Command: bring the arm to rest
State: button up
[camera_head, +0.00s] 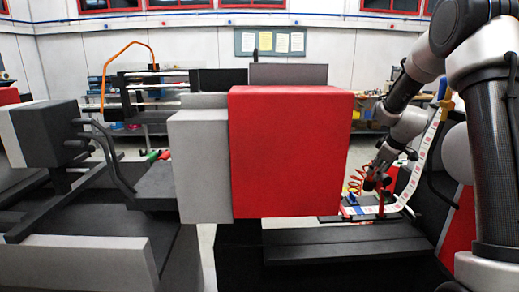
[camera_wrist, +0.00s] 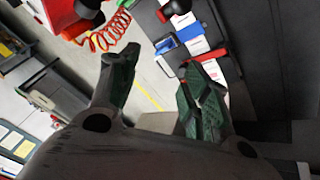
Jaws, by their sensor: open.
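My arm reaches down on the right side of the head view. My gripper (camera_head: 372,187) hangs at its end, near the white label strip (camera_head: 428,142) and to the right of the large red box (camera_head: 290,150). In the wrist view my gripper (camera_wrist: 160,72) shows two dark green-padded fingers spread apart. Nothing is seen between them, only floor and the dark machine behind. The label strip (camera_wrist: 184,22) lies beyond the fingers on a dark plate.
A red coiled hose (camera_wrist: 104,36) and a blue block (camera_wrist: 165,45) are close to my gripper. A grey box (camera_head: 201,165) adjoins the red box. Dark machine beds (camera_head: 340,243) spread below. An orange hose (camera_head: 128,48) arches at the left. Back benches stand against the wall.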

jog(key=s+a+f+m+g, duration=0.1)
jog(key=s+f+m+g, duration=0.15)
jog(key=s, duration=0.45)
jog(key=s+a+r+m, duration=0.1)
jog(key=s+r, duration=0.4)
jog(key=s, duration=0.6)
jog(key=s+a+r+m+t, duration=0.1)
jog(key=s+r, duration=0.4)
jog(key=s, duration=0.7)
jog(key=s+a+r+m, duration=0.3)
jog(key=s+r, duration=0.3)
jog(key=s, duration=0.6)
jog(key=shift+a, duration=0.8)
